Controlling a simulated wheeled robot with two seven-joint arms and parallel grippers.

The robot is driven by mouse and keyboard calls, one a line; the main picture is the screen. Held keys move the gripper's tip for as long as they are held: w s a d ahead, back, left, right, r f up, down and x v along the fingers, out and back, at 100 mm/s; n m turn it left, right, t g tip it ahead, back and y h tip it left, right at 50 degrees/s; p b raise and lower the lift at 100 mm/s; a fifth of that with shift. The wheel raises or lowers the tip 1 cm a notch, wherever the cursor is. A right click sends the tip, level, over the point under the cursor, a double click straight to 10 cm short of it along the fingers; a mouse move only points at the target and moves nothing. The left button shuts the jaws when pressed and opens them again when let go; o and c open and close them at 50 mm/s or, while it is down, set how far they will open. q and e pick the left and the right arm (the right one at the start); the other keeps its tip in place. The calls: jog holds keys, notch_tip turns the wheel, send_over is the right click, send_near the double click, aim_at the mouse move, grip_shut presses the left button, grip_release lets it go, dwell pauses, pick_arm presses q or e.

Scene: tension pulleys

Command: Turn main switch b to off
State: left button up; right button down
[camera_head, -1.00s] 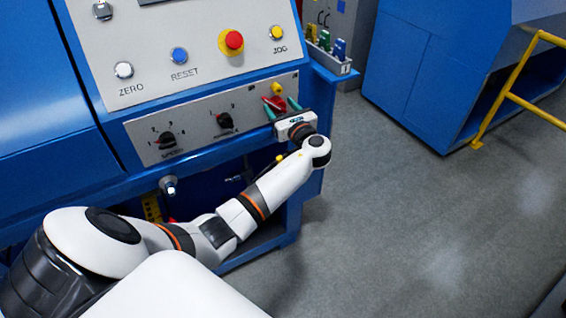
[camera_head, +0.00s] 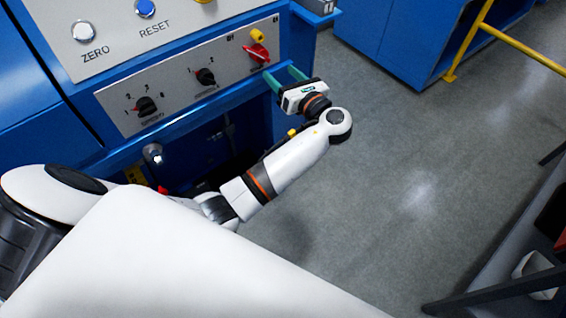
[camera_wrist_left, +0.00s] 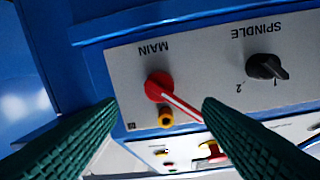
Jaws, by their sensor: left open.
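The red main switch (camera_head: 257,54) sits on the grey lower panel, below a small yellow part. In the left wrist view the red switch (camera_wrist_left: 158,87) shows upside down under the word MAIN. Its white-lined handle slants toward the lower right of that picture, partly behind a finger; its off mark cannot be read. My left gripper (camera_head: 281,73) is open and empty, just off the panel to the lower right of the switch. Its green fingers (camera_wrist_left: 159,106) stand apart in the wrist view, clear of the switch as far as I can see. My right gripper is not in view.
Two black knobs, spindle (camera_head: 205,77) and another (camera_head: 146,106), sit left of the switch on the same panel. ZERO (camera_head: 83,31) and RESET (camera_head: 145,8) buttons are above. A yellow rail (camera_head: 480,35) stands at the right. Grey floor (camera_head: 400,150) is open beside my left arm.

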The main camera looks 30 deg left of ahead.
pick_arm(q)
jog(key=s+d+f+n+h, duration=0.1)
jog(key=s+f+h, duration=0.2)
jog(key=f, duration=1.1)
jog(key=s+d+f+n+h, duration=0.1)
jog(key=s+d+f+h, duration=0.1)
jog(key=f, duration=1.3)
jog(key=shift+s+d+g+h, duration=0.25)
jog(key=shift+s+h, duration=0.2)
jog(key=shift+h, duration=0.95)
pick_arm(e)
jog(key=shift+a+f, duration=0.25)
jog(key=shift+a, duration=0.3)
